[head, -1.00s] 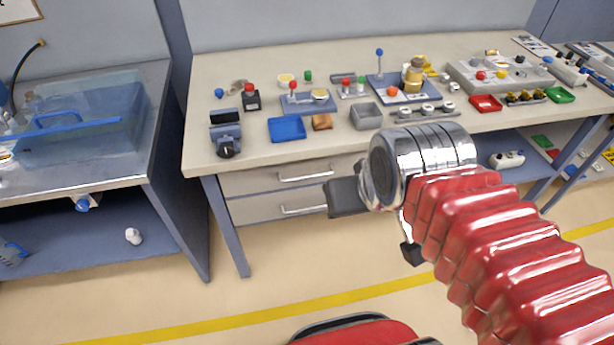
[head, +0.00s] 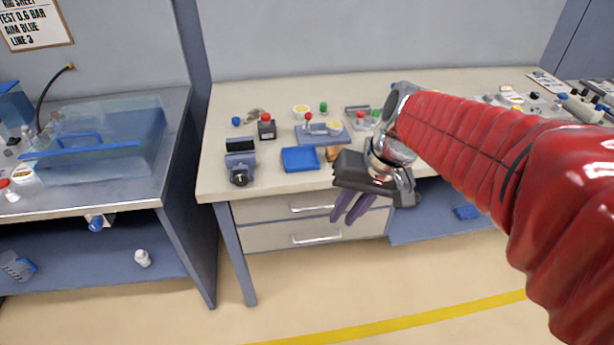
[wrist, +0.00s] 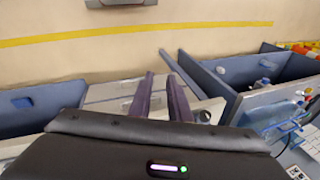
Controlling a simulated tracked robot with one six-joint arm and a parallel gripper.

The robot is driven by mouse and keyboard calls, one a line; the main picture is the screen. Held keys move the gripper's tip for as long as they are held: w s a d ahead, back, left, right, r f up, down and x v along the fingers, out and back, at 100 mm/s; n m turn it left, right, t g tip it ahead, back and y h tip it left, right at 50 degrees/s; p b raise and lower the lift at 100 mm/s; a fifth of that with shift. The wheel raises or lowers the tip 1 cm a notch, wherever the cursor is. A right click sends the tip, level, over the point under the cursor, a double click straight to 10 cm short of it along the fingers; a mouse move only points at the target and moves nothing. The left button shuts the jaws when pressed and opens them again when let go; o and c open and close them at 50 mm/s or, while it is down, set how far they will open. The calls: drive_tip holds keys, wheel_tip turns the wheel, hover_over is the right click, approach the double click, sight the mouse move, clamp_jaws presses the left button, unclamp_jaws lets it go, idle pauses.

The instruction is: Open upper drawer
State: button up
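The upper drawer (head: 262,210) is shut under the workbench, with a pale front and a silver bar handle (head: 308,208). The lower drawer (head: 265,238) is shut below it, with a similar handle (head: 316,238). My gripper (head: 342,220) is in front of the right part of the drawers, fingers pointing down, and hides part of the upper drawer's front. Its two purple fingers stand apart with nothing between them; the gap also shows in the wrist view (wrist: 162,78). I see no contact with the handle. The drawer fronts show pale behind the fingers in the wrist view.
The bench top (head: 222,150) carries a blue tray (head: 300,159), a dark clamp-like device (head: 240,165) and other small parts. A blue shelf (head: 430,222) lies right of the drawers. A second bench with a clear tank (head: 105,145) stands left. The floor in front is clear.

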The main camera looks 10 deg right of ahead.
drive_tip(key=w+d+f+m+g+y, duration=0.1)
drive_tip(key=w+d+f+m+y, duration=0.15)
drive_tip(key=w+f, duration=0.35)
drive_tip(key=w+d+f+m+g+y, duration=0.1)
drive_tip(key=w+f+y, duration=0.35)
drive_tip(key=w, duration=0.45)
drive_tip(key=m+t+y, duration=0.5)
approach(324, 208)
drive_tip(key=d, duration=0.2)
drive_tip(key=shift+s+a+r, duration=0.15)
drive_tip(key=shift+s+r, duration=0.2)
drive_tip(key=shift+a, duration=0.15)
drive_tip(key=x, duration=1.3)
drive_tip(key=shift+w+a+f, duration=0.2)
drive_tip(key=shift+f, duration=0.05)
drive_tip(key=shift+c, duration=0.3)
